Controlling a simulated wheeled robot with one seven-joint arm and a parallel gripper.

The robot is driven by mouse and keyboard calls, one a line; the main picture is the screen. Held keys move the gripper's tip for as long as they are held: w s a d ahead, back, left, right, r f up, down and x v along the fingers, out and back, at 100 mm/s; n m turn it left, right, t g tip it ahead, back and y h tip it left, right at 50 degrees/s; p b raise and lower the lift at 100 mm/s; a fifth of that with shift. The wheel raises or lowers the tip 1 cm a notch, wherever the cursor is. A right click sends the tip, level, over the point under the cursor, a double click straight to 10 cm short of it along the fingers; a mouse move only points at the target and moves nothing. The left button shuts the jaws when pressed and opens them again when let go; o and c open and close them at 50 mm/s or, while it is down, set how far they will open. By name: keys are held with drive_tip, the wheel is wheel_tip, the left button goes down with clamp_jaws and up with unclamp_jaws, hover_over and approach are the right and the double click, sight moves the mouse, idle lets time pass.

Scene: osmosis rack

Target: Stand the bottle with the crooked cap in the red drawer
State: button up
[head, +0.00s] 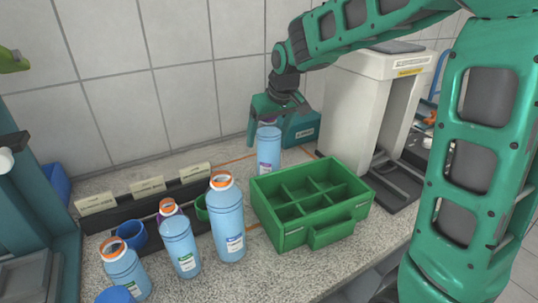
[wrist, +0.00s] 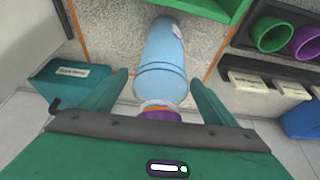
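A light blue bottle (head: 268,150) with a purple cap (wrist: 160,114) stands upright at the back, under my gripper (head: 265,140). In the wrist view my gripper (wrist: 155,98) is open, its fingers either side of the bottle (wrist: 163,60) near the cap, with gaps on both sides. I cannot tell clearly whether this cap is crooked. Three more blue bottles stand in front: a tall one (head: 228,225), a middle one (head: 181,246) and a left one (head: 124,268), each with an orange ring at its neck. I see no red drawer; the compartmented drawer (head: 322,234) is green, with its visible compartments empty.
A dark rack with pale labels (head: 148,186) runs along the wall, with blue (head: 132,236), purple and green cups (head: 201,208). A teal box (head: 302,131) stands behind the bottle. A white machine (head: 352,105) stands right. Counter is clear between the tall bottle and the drawer's front.

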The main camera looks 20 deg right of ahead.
clamp_jaws()
drive_tip(key=shift+w+r, duration=0.1)
drive_tip(key=shift+r, duration=0.1)
